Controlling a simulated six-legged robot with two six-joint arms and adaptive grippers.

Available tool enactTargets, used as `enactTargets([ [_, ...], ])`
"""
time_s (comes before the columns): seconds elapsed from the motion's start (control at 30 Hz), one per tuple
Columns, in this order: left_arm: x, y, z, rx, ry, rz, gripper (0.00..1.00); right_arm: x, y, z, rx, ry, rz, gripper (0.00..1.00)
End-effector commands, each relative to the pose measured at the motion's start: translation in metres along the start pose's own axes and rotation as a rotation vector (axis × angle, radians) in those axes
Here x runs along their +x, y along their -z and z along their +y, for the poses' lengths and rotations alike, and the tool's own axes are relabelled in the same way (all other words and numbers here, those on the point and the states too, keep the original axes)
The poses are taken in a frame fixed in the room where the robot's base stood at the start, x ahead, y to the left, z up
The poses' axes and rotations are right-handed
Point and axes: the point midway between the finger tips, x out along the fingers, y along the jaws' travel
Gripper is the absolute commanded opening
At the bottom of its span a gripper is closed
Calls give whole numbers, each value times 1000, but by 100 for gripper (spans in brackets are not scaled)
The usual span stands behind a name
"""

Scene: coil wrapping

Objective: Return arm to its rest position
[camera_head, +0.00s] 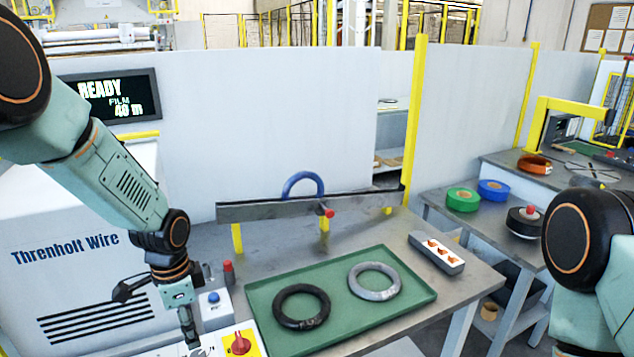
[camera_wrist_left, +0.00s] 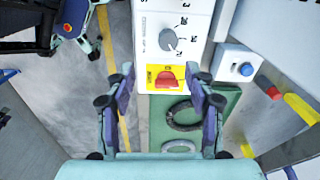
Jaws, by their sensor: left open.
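My left gripper (camera_head: 188,330) hangs at the end of the teal left arm, pointing down over the front left of the bench, beside a yellow plate with a red rotary switch (camera_head: 238,343). In the left wrist view my left gripper (camera_wrist_left: 160,85) has its two fingers spread apart with nothing held between them. The red switch (camera_wrist_left: 166,79) shows between and beyond the fingers, on a white control box with a grey dial (camera_wrist_left: 168,39). I cannot tell whether a finger touches the box. My right arm enters at the right edge of the head view; its gripper is out of frame.
A green tray (camera_head: 345,310) holds a dark ring (camera_head: 302,307) and a grey ring (camera_head: 375,281). A blue button box (camera_head: 214,306) stands close to the left gripper. A blue ring (camera_head: 303,184) hangs at the rail behind.

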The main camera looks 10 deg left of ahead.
Motion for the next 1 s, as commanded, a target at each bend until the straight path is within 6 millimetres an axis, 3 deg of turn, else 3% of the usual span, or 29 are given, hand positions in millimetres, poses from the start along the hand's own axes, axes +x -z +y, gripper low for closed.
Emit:
enactTargets([
  [0.2,89,-15,92,-261,-58,23,54,0,0,0,0,0,0,40],
  [0.3,119,-30,140,-411,-72,26,54,0,0,0,0,0,0,40],
  [0.43,143,-57,197,-604,-75,16,54,0,0,0,0,0,0,40],
  [0.6,153,-94,254,-812,-55,-5,54,0,0,0,0,0,0,40],
  [0.77,149,-126,295,-970,-22,-28,54,0,0,0,0,0,0,40],
  [1.0,192,-126,293,-984,-14,-16,54,43,0,0,0,0,-1,40],
])
